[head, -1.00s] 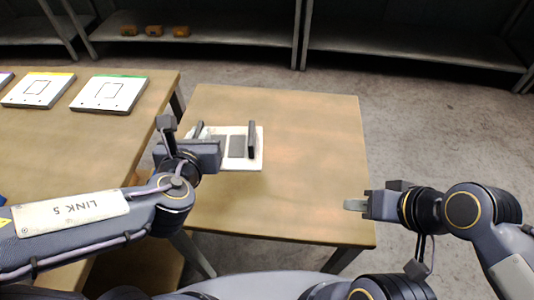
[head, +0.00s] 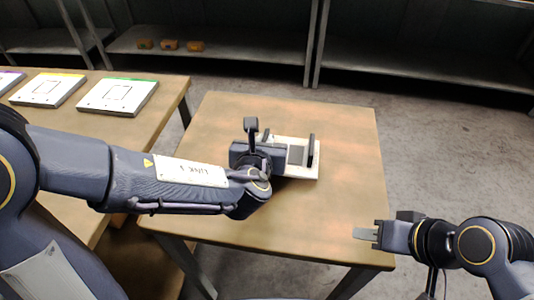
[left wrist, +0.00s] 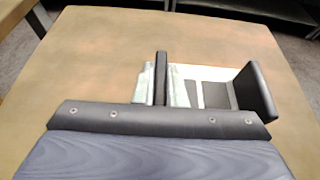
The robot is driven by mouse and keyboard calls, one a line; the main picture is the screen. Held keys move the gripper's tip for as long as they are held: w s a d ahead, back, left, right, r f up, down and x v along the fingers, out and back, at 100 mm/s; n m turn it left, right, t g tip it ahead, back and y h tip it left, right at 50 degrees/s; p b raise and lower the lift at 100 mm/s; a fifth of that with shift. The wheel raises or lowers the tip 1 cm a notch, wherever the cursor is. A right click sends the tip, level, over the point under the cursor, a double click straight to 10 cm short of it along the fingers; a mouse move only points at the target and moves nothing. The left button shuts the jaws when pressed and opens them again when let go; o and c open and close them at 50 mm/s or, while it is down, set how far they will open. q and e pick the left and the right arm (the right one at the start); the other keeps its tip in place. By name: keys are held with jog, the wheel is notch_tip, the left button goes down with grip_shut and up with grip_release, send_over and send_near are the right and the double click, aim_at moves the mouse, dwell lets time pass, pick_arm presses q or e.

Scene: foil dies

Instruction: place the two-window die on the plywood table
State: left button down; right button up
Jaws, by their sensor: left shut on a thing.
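The two-window die (head: 294,170) is a flat white plate with dark grey windows, over the middle of the plywood table (head: 225,215). My left gripper (head: 288,145) is shut on it, with one dark finger at its right end and the other towards its left. In the left wrist view the die (left wrist: 192,75) shows between and beside the dark fingers, and the gripper body hides its near part. I cannot tell whether the die touches the table. My right gripper (head: 365,235) is empty by the table's right front edge; its finger gap is not clear.
A second wooden table on the left (head: 85,125) carries several white plates with coloured edges, one of them green-edged (head: 118,96). Metal shelving (head: 215,45) with small orange-brown items stands at the back. The plywood table is otherwise clear.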

pick_arm(q)
jog(key=shift+w+d+f, duration=0.15)
jog(key=shift+f, duration=0.15)
pick_arm(e)
jog(key=shift+f, duration=0.1)
pick_arm(q)
jog(key=shift+w+d+f+b, duration=0.1)
jog(key=shift+f+b, duration=0.45)
jog(key=shift+f, duration=1.05)
pick_arm(e)
jog(key=shift+f, duration=0.5)
pick_arm(q)
jog(key=shift+f, duration=0.2)
pick_arm(e)
jog(key=shift+f, duration=0.25)
pick_arm(q)
jog(key=c, duration=1.5)
grip_release()
pick_arm(e)
jog(key=shift+r, duration=0.1)
